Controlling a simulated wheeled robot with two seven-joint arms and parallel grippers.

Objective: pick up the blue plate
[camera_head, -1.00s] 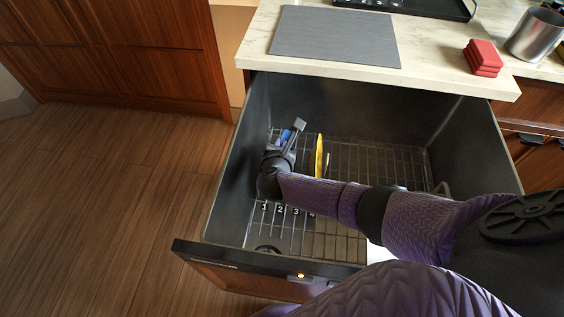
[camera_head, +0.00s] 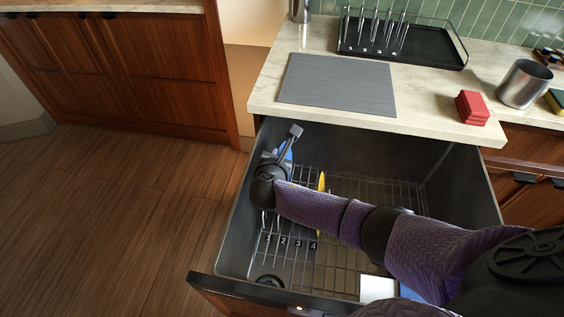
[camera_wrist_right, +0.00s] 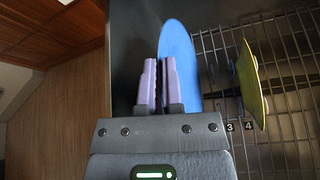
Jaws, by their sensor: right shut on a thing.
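The blue plate (camera_wrist_right: 180,62) stands on edge in the right wrist view, between and behind the fingers of my right gripper (camera_wrist_right: 159,82). The gripper is shut on it near the left wall of the open drawer. In the head view, a small part of the blue plate (camera_head: 287,151) shows beside my right gripper (camera_head: 283,150); my wrist hides the rest. A yellow plate (camera_wrist_right: 251,82) stands upright to the right of the blue plate, apart from it. It also shows in the head view (camera_head: 321,182). My left gripper is not in view.
The drawer has a wire rack (camera_head: 365,190) with slot numbers and dark walls around it. On the counter above are a grey mat (camera_head: 337,84), a black rack tray (camera_head: 420,47), red blocks (camera_head: 472,108) and a metal cup (camera_head: 524,84). A white item (camera_head: 377,288) lies at the drawer's front.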

